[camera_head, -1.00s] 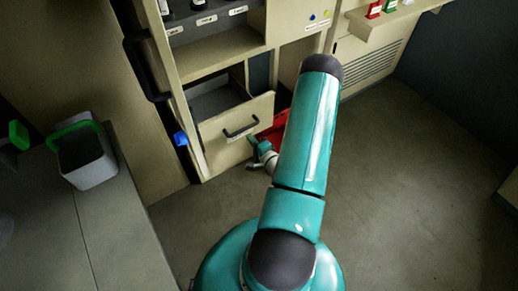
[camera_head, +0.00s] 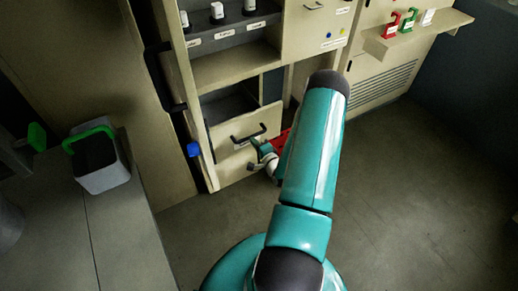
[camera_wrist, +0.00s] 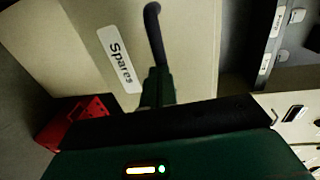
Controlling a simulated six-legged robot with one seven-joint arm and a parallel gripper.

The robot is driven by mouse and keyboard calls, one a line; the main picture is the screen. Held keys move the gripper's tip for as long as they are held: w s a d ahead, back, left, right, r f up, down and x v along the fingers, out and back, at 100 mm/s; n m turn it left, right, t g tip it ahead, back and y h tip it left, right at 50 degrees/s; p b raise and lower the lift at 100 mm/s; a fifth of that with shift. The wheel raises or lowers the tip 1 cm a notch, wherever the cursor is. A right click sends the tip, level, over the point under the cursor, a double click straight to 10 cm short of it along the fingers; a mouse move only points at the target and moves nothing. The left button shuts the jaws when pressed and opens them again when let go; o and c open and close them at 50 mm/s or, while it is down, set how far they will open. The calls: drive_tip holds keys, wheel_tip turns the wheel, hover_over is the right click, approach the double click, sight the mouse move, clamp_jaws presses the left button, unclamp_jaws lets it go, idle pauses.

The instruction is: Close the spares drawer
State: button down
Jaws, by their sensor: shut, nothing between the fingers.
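The spares drawer (camera_head: 226,133) is a cream drawer low in the tall cabinet, with a black bar handle (camera_head: 249,134). It stands partly open, and its dark inside shows above the front. In the wrist view the drawer front (camera_wrist: 185,55) fills much of the picture, with a white "Spares" label (camera_wrist: 120,60) and the curved black handle (camera_wrist: 154,30). My gripper (camera_head: 257,146) is at the drawer front, close by the handle. In the wrist view my shut, empty fingers (camera_wrist: 157,86) are at the handle's lower end; I cannot tell whether they touch it.
A red object (camera_head: 283,137) sits right of the drawer, partly behind my arm; it also shows in the wrist view (camera_wrist: 70,122). A cabinet door with a black handle (camera_head: 165,77) stands at the left. A bin (camera_head: 103,178) is on the left bench. The right floor is clear.

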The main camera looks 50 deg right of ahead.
drive_tip(key=x, duration=0.6)
drive_tip(key=r+x, duration=0.1)
drive_tip(key=x, duration=0.5)
drive_tip(key=r+x, duration=0.1)
drive_tip(key=x, duration=0.5)
drive_tip(key=shift+w+d, duration=0.2)
drive_tip(key=shift+w, duration=0.25)
drive_tip(key=shift+w+d+r, duration=0.1)
drive_tip(key=shift+w, duration=0.15)
drive_tip(key=shift+w+r, duration=0.1)
drive_tip(key=shift+r, duration=0.05)
